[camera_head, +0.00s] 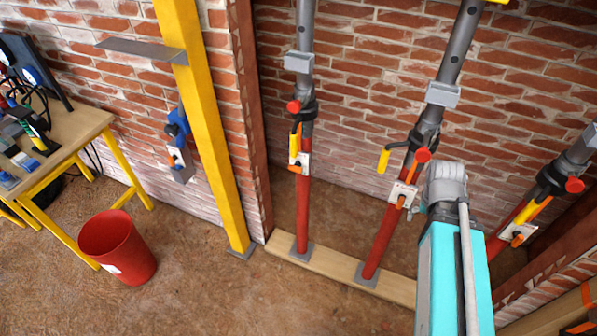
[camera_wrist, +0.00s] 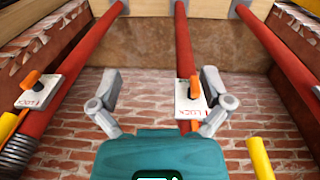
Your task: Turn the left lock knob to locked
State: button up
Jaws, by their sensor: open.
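The left lock plate (camera_head: 301,162) is a small white plate with an orange knob on the left red post, in the head view. The knob is too small there to read its setting. The middle lock plate (camera_wrist: 190,100), with an orange knob, lies beyond the right finger. The fingers are not clearly visible in the head view.
The middle post (camera_head: 384,238) and right post (camera_head: 497,243) carry similar lock plates. Yellow handles (camera_head: 384,160) stick out near the plates. A yellow column (camera_head: 205,120) and red bucket (camera_head: 117,247) stand left. A wooden beam (camera_head: 340,272) runs along the floor.

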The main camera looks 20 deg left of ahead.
jog(key=w+a+f+m+t+h+b, duration=0.1)
jog(key=w+a+f+t+h+b, duration=0.3)
jog(key=a+f+b, duration=0.35)
jog(key=t+y+b, duration=0.4)
jog(key=t+b, duration=1)
jog(key=b, duration=0.7)
send_near(294, 170)
jog(key=s, duration=0.3)
jog(key=shift+a+r+h, duration=0.2)
jog(key=shift+a+h, duration=0.15)
jog(key=shift+h, duration=0.05)
jog(key=shift+w, duration=0.15)
jog(key=w, duration=0.9)
jog(key=w+d, duration=0.1)
jog(key=w, duration=0.3)
jog(key=shift+w+d, duration=0.1)
jog(key=shift+w, duration=0.2)
